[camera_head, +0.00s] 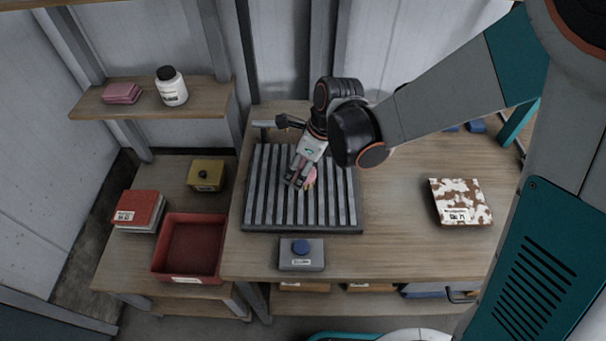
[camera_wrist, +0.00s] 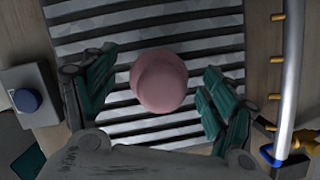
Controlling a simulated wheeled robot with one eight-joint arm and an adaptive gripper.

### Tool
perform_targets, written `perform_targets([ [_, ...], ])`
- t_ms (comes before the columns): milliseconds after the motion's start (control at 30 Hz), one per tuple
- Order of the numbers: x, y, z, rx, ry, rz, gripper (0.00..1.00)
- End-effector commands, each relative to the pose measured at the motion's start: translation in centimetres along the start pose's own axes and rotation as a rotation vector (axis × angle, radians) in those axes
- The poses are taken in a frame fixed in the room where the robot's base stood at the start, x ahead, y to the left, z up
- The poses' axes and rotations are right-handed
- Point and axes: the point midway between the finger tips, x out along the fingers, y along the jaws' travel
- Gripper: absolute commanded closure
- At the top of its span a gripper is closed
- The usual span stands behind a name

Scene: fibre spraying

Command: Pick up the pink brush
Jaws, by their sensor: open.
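The pink brush (camera_head: 311,177) is on the slatted dark rack on the table, partly hidden behind my gripper in the head view. In the wrist view the pink brush (camera_wrist: 159,80) shows as a rounded pink shape seen from above; its bristles cannot be made out. My gripper (camera_head: 297,182) is just over the rack beside the brush. In the wrist view my gripper (camera_wrist: 155,92) is open, with one finger on each side of the brush and a gap to both. The slatted rack (camera_head: 303,230) lies under both.
A grey box with a blue button (camera_head: 301,257) stands in front of the rack. A cow-patterned item (camera_head: 460,202) lies at right. A red bin (camera_head: 188,246), a yellow button box (camera_head: 206,174) and red books (camera_head: 139,209) are at left. A metal pipe (camera_wrist: 290,70) runs beside the rack.

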Motion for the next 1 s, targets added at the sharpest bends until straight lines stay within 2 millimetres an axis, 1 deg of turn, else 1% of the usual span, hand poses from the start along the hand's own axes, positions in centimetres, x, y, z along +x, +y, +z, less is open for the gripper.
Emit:
perform_targets([
  [33, 1.2, -0.1, -0.1, -0.001, 0.0, 0.0, 0.23],
  [100, 2.3, -0.2, -0.1, -0.001, 0.0, 0.0, 0.23],
  [200, 3.2, -0.1, -0.1, -0.001, 0.0, 0.0, 0.23],
  [467, 3.3, -0.1, 0.0, 0.0, 0.0, 0.0, 0.23],
  [567, 3.3, -0.1, 0.0, 0.0, 0.0, 0.0, 0.43],
  [600, 3.3, -0.1, 0.0, 0.0, 0.0, 0.0, 0.52],
  [700, 3.3, -0.1, 0.0, 0.0, 0.0, 0.0, 0.72],
  [1000, 3.2, -0.1, 0.0, 0.0, 0.0, 0.0, 0.72],
])
